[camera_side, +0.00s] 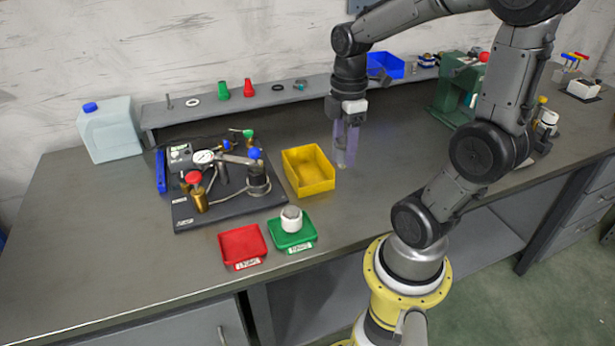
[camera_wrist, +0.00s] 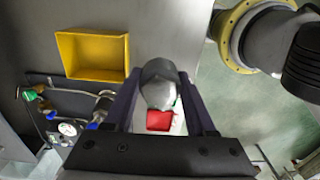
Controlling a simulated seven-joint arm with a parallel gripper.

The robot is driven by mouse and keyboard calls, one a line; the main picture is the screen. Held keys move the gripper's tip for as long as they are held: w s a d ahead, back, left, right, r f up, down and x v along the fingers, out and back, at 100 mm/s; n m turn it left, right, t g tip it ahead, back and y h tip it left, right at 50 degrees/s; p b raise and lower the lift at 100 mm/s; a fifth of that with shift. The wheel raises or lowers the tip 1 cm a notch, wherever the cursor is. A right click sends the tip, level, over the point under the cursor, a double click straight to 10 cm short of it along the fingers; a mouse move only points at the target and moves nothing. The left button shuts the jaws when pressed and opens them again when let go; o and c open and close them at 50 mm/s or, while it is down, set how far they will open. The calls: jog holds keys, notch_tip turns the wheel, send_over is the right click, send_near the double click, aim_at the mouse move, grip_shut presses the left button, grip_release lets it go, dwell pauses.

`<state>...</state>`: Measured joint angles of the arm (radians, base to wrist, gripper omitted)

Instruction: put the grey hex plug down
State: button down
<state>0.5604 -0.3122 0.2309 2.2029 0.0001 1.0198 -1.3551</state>
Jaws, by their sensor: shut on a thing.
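My gripper (camera_side: 345,158) points down above the bench, to the right of the yellow bin (camera_side: 308,170) in the side view. It is shut on the grey hex plug, which shows between the two fingers in the wrist view (camera_wrist: 159,84) as a grey rounded body with a paler lower part. In the side view the plug is small and mostly hidden by the fingers, so its six-sided shape cannot be made out. The plug appears held clear of the bench.
A red tray (camera_side: 242,246) and a green tray (camera_side: 292,238) holding a white round part (camera_side: 291,219) stand near the front edge. A dark board (camera_side: 182,217) with a gauge and fittings lies left. A green machine (camera_side: 455,95) stands right.

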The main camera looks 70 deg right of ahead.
jog(key=shift+w+d+f, duration=0.1)
jog(key=shift+w+d, duration=0.05)
jog(key=shift+d, duration=0.15)
jog(key=w+d+f, duration=0.2)
jog(key=w+f, duration=0.1)
jog(key=w+d+f, duration=0.2)
jog(key=w+f, duration=0.1)
jog(key=w, duration=0.1)
jog(key=w+d+f, duration=0.3)
jog(key=w, duration=0.1)
jog(key=shift+f, duration=0.25)
jog(key=shift+w+d+f, duration=0.15)
jog(key=shift+f, duration=1.5)
jog(key=shift+f, duration=0.15)
jog(key=shift+c, duration=1.1)
grip_release()
